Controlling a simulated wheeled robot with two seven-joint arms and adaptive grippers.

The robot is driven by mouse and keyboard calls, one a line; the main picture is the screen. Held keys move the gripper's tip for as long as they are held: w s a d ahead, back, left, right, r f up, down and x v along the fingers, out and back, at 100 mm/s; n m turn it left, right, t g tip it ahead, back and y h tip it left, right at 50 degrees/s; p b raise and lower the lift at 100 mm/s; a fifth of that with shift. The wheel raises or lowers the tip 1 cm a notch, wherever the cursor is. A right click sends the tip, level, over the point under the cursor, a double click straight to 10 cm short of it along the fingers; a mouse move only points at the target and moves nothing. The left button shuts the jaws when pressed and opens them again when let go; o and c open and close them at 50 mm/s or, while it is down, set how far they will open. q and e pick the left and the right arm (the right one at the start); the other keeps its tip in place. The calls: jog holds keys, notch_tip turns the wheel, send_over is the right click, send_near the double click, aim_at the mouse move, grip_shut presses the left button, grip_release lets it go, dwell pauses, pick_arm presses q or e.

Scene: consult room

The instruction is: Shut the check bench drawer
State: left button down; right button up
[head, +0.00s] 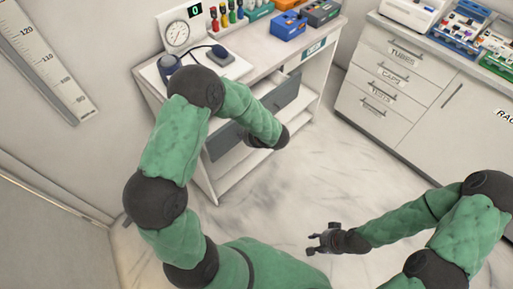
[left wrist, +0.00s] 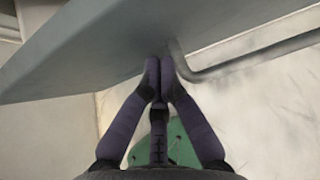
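The check bench (head: 262,62) stands at the back centre in the head view. Its grey-fronted drawer (head: 282,94) sticks out from the body, so it is open; my left arm hides the middle of its front. My left gripper's fingers are hidden in the head view behind its dark wrist, in front of the drawer. In the left wrist view the left gripper (left wrist: 159,66) is shut and empty, its tips against or very near the grey drawer front (left wrist: 100,50), beside the bar handle (left wrist: 250,55). I cannot tell if they touch. My right gripper (head: 313,243) looks open and empty, above the floor.
A white cabinet with labelled drawers (head: 385,85) is at the right. The marble floor (head: 330,170) between is clear.

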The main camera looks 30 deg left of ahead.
pick_arm(q)
jog(key=w+a, duration=0.1)
jog(key=a, duration=0.1)
jog(key=w+a, duration=0.1)
jog(key=a, duration=0.2)
jog(key=w+a, duration=0.1)
jog(key=a, duration=0.2)
jog(key=shift+a+b, duration=0.2)
jog(key=shift+b, duration=0.15)
jog(key=shift+a, duration=0.1)
jog(key=shift+w+r, duration=0.1)
jog(key=v, duration=1.2)
